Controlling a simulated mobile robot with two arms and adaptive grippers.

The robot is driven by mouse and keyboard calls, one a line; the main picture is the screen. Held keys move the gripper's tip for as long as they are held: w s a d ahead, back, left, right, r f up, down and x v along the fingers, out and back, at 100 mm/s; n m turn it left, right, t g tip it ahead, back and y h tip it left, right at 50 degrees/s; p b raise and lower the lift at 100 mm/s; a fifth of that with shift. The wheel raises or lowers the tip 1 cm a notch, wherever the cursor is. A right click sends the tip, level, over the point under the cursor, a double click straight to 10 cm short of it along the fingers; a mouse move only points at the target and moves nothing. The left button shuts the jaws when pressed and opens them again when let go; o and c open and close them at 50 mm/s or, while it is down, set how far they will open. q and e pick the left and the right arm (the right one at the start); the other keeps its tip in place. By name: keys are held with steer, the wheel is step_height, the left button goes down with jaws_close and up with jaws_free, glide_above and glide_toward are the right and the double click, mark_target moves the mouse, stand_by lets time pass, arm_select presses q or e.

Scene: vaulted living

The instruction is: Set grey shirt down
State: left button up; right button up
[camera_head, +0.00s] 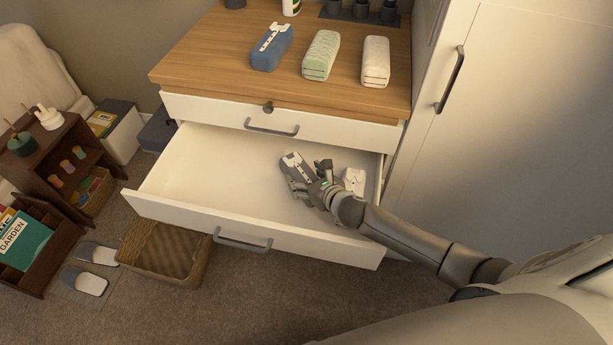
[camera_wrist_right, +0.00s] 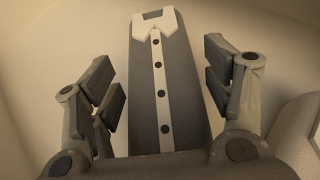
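The grey shirt (camera_head: 292,163) is a folded bundle with a white collar and dark buttons. It is inside the open drawer (camera_head: 180,208), near the middle of its floor. My right gripper (camera_head: 308,180) is down in the drawer at the shirt's near end. In the right wrist view, the shirt (camera_wrist_right: 165,85) lies between the two spread fingers of my right gripper (camera_wrist_right: 165,95), with a gap on the left side and little or none on the right. Whether the shirt's underside touches the drawer floor is hidden. My left gripper is not in view.
A white folded item (camera_head: 354,181) lies in the drawer right of my gripper. The drawer's left part is bare. A blue shirt (camera_head: 272,48), a green bundle (camera_head: 321,55) and a white bundle (camera_head: 376,62) lie on the wooden top (camera_head: 215,60). A wicker basket (camera_head: 165,250) stands below.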

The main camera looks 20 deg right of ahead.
stand_by(0.3)
steer(key=shift+r, duration=0.25)
steer(key=shift+s+d, duration=0.1)
steer(key=shift+s, duration=0.25)
steer(key=p+v, duration=0.1)
steer(key=v, duration=1)
steer(key=shift+s+r, duration=0.1)
steer(key=shift+r, duration=0.05)
